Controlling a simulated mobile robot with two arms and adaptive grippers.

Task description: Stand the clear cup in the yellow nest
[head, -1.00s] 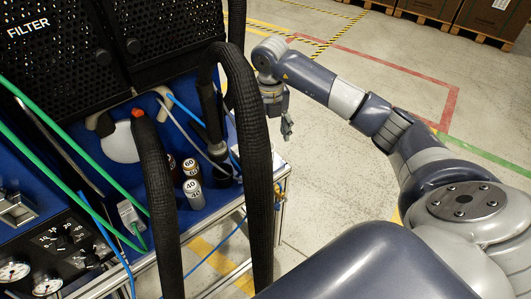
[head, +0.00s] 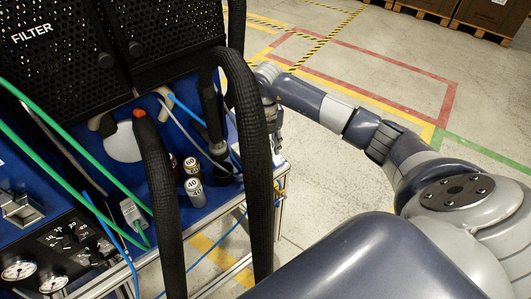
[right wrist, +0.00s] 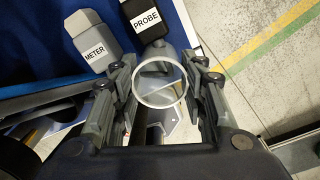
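The clear cup (right wrist: 160,83) shows in the right wrist view as a pale round rim with a see-through body. It sits between the two fingers of my right gripper (right wrist: 161,70), which lie close against both its sides. The gripper appears shut on it. In the head view my right gripper (head: 277,138) is beside the right end of the blue bench, partly behind a black hose; the cup cannot be made out there. I cannot make out the yellow nest in either view. My left gripper is not in view.
A grey block marked METER (right wrist: 92,38) and a black block marked PROBE (right wrist: 144,18) are just ahead of the fingers. Thick black hoses (head: 257,170) hang before the bench. Small cans (head: 194,190) stand on it. Open floor (head: 350,185) lies to the right.

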